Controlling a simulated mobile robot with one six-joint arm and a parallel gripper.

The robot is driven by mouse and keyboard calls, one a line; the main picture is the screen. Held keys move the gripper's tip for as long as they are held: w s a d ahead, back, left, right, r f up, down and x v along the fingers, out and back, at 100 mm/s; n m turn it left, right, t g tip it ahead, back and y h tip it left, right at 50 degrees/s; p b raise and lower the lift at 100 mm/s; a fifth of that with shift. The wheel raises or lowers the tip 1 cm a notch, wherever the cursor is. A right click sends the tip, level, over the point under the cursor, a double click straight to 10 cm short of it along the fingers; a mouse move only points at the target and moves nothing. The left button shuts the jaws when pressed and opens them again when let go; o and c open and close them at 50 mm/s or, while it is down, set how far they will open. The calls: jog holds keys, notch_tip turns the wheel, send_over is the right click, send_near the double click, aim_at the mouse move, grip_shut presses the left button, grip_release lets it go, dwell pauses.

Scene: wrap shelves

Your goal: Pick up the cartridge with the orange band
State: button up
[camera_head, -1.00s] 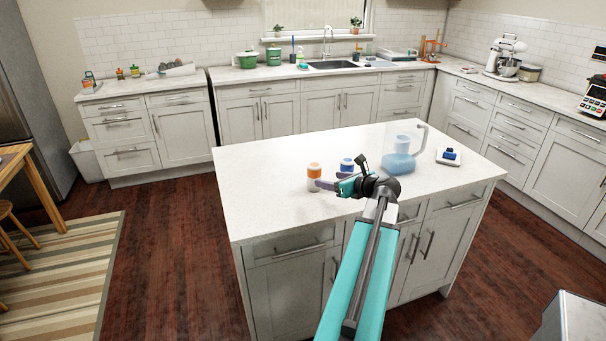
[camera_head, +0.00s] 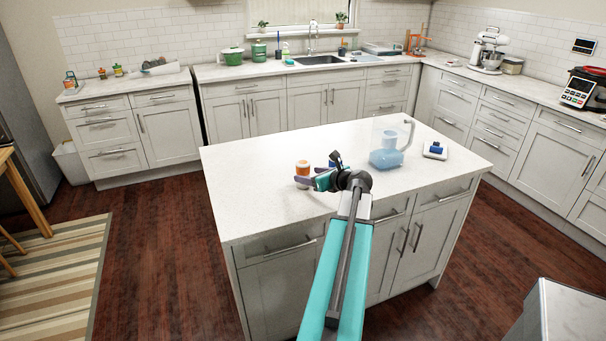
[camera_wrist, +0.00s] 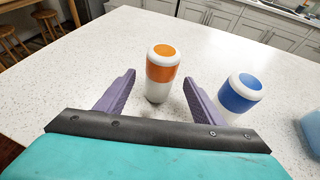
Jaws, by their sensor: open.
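The cartridge with the orange band (camera_wrist: 160,72) is white with an orange top and stands upright on the island counter. In the head view the same orange-banded cartridge (camera_head: 302,171) stands just beyond my gripper (camera_head: 311,182). In the wrist view my gripper (camera_wrist: 152,92) is open, with its two purple fingers on either side of the cartridge's lower part and nothing gripped. The cartridge's far end sits a little ahead of the fingertips. A cartridge with a blue band (camera_wrist: 238,93) stands just right of the right finger, close to it.
A clear pitcher with blue liquid (camera_head: 388,150) stands to the right on the island (camera_head: 250,165). A white tray with a blue item (camera_head: 435,150) lies further right. The island's left part is clear. A sink counter (camera_head: 240,75) runs along the back wall.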

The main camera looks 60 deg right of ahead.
aim_at(307, 174)
jog(key=shift+x, duration=1.8)
jog(key=shift+p, duration=0.3)
jog(key=shift+p+x, duration=0.9)
jog(key=shift+x, duration=1.7)
jog(key=c, duration=1.2)
jog(key=shift+s+r+b, duration=0.1)
jog(key=shift+r+b, duration=0.8)
jog(key=shift+r, duration=4.05)
